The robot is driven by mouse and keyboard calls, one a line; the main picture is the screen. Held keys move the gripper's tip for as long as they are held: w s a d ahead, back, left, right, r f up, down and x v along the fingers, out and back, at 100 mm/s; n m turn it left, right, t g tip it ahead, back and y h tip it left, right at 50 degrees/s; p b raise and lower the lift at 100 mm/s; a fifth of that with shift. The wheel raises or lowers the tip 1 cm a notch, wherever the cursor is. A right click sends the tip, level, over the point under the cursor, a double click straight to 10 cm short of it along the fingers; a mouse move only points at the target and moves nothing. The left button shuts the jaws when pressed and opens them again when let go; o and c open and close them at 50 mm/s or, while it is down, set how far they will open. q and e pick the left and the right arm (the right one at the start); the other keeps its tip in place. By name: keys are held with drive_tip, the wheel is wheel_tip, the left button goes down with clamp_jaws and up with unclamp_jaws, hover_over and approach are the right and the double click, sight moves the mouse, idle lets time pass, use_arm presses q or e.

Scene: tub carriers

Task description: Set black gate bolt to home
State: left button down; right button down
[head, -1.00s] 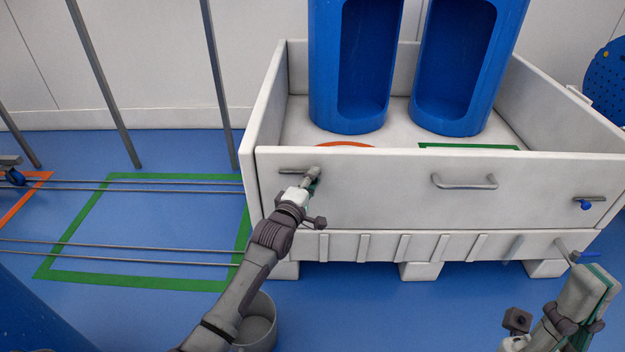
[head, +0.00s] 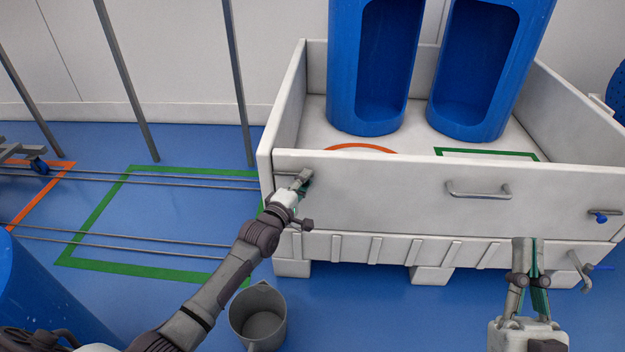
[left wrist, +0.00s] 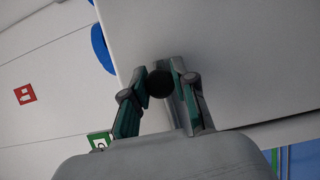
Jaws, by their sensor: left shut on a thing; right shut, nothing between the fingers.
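The white tub carrier's front gate (head: 390,200) stands upright with a handle (head: 478,190) in its middle. The black gate bolt is at the gate's left end; its black round knob (left wrist: 159,82) shows between my left fingers in the left wrist view. My left gripper (head: 302,180) is shut on that knob. In the head view the gripper hides the knob, and a grey bolt rod (head: 284,173) sticks out to its left. My right gripper (head: 525,243) is shut and empty, pointing up in front of the gate's lower right part.
Two blue tubs (head: 372,65) stand in the carrier. A blue-knobbed bolt (head: 601,217) is at the gate's right end. A grey bucket (head: 258,318) stands on the floor below my left arm. Rails (head: 150,238) and a green floor outline (head: 97,210) lie to the left.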

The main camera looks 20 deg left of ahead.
use_arm(q)
drive_tip(key=c, duration=1.3)
unclamp_jaws()
drive_tip(key=shift+a, duration=0.25)
drive_tip(key=shift+c, duration=0.2)
drive_tip(key=o, duration=0.4)
drive_tip(key=shift+a, duration=0.15)
drive_tip(key=shift+o, duration=0.2)
drive_tip(key=shift+s, duration=0.2)
drive_tip(key=s+a, duration=0.1)
drive_tip(key=s, duration=1)
drive_tip(key=shift+s, duration=0.35)
